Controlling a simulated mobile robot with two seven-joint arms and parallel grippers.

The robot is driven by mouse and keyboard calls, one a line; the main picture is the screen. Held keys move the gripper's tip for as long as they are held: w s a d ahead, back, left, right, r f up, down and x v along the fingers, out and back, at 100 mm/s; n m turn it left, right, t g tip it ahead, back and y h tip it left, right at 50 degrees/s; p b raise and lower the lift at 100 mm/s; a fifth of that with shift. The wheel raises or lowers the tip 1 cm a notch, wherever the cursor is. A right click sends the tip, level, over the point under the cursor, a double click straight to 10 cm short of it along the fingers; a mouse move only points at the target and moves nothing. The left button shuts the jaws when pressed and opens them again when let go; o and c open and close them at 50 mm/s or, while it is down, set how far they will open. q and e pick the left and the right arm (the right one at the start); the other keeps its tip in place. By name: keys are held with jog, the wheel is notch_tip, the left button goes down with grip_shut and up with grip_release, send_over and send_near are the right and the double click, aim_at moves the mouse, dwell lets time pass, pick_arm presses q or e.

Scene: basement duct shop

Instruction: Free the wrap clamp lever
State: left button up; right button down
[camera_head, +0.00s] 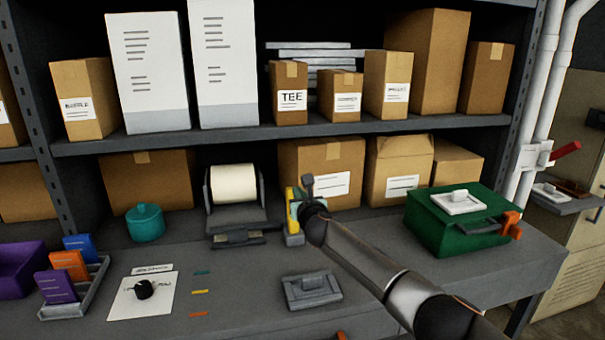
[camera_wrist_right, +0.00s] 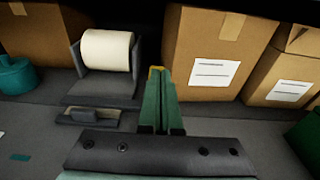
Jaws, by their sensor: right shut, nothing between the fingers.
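The wrap roll (camera_head: 233,183) is cream and sits in a dark grey holder (camera_head: 208,207) at the back of the bench. It also shows in the wrist view (camera_wrist_right: 106,52). A low dark bar-like part (camera_head: 238,238) lies at the holder's front and also shows in the wrist view (camera_wrist_right: 88,116); I cannot tell whether it is the clamp lever. My left gripper is out of view.
A green case (camera_head: 455,238) stands at right. A grey block (camera_head: 312,291) lies at front centre. A teal pot (camera_head: 145,222) stands left of the roll. Cardboard boxes (camera_head: 345,180) stand behind my gripper under the shelf (camera_head: 330,130).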

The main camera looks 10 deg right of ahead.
jog(key=s+r, duration=0.4)
jog(key=r, duration=0.3)
jog(key=shift+s+d+r+p, duration=0.15)
jog(key=shift+s+d+p, duration=0.05)
jog(key=shift+p, duration=0.15)
